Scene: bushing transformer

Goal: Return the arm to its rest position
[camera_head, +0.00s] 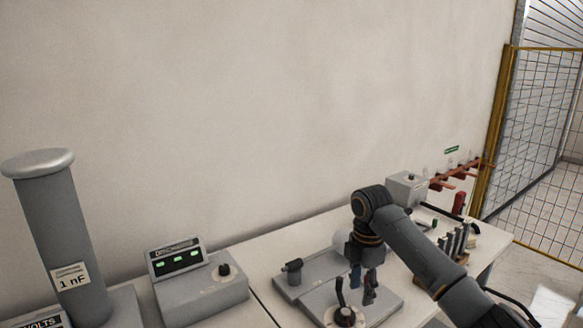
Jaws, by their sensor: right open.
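My right arm (415,250) comes in from the lower right and reaches over the bench. Its gripper (362,288) points down above a grey base plate, with its two dark fingers apart and nothing seen between them. A black curved lead on a round dark knob (345,314) stands just in front of and left of the fingers. I cannot tell whether the fingers touch anything. My left arm and gripper are not in this view.
The white bench (262,262) runs along a plain wall. A grey 1 nF cylinder (62,235) and a meter box (178,257) with green displays stand left. A small grey box (407,188) and several upright tools stand right. A yellow-framed mesh fence (545,150) is beyond.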

